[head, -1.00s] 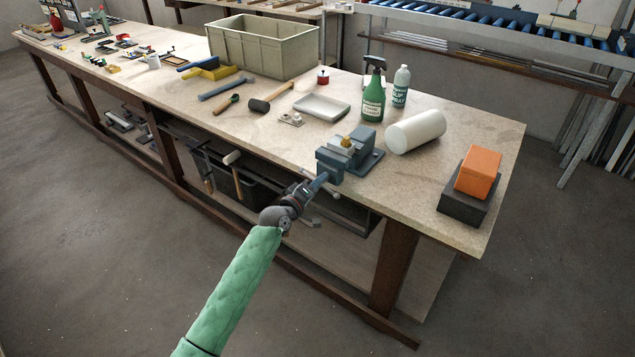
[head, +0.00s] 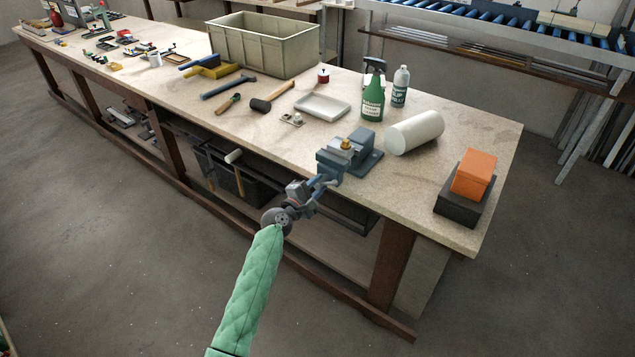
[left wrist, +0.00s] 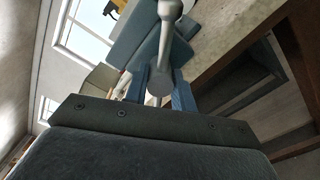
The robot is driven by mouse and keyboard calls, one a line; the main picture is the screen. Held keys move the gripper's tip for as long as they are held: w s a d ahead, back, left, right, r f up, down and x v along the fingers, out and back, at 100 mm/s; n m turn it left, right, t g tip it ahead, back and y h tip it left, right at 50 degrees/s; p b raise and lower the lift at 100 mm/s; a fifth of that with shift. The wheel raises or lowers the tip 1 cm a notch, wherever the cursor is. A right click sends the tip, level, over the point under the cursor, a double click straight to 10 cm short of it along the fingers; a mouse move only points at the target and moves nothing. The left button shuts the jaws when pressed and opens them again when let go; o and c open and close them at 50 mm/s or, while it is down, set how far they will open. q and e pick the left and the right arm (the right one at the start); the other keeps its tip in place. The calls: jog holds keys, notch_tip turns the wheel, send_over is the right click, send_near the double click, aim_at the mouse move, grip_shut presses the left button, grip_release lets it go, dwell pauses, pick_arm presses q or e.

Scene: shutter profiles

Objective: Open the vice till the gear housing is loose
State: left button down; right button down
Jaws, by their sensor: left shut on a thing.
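The blue-grey vice (head: 334,162) stands at the front edge of the bench. The brass-coloured gear housing (head: 345,144) sits between its jaws; I cannot tell whether it is loose. My left gripper (head: 319,187) is at the front of the vice, just off the bench edge. In the left wrist view its blue fingers (left wrist: 160,88) are shut on the vice's grey handle (left wrist: 168,42), whose round knob shows at the top. In the head view the gripper mostly hides the handle. My right gripper is not in view.
A white roll (head: 414,133) lies right of the vice, and an orange block (head: 473,172) rests on a dark block (head: 459,208). Floor before the bench is clear.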

pick_arm(q)
jog(key=shift+r+n+p, duration=0.1)
jog(key=shift+n+p, duration=0.25)
jog(key=shift+n, duration=0.45)
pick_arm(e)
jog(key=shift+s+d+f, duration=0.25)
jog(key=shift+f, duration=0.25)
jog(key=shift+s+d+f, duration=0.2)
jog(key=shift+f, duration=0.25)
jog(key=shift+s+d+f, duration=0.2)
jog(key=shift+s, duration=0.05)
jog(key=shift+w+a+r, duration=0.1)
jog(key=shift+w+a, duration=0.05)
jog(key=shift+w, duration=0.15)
pick_arm(q)
jog(key=c, duration=1.2)
grip_release()
jog(key=shift+w+d, duration=0.1)
jog(key=shift+d, duration=0.05)
jog(key=shift+o, duration=0.2)
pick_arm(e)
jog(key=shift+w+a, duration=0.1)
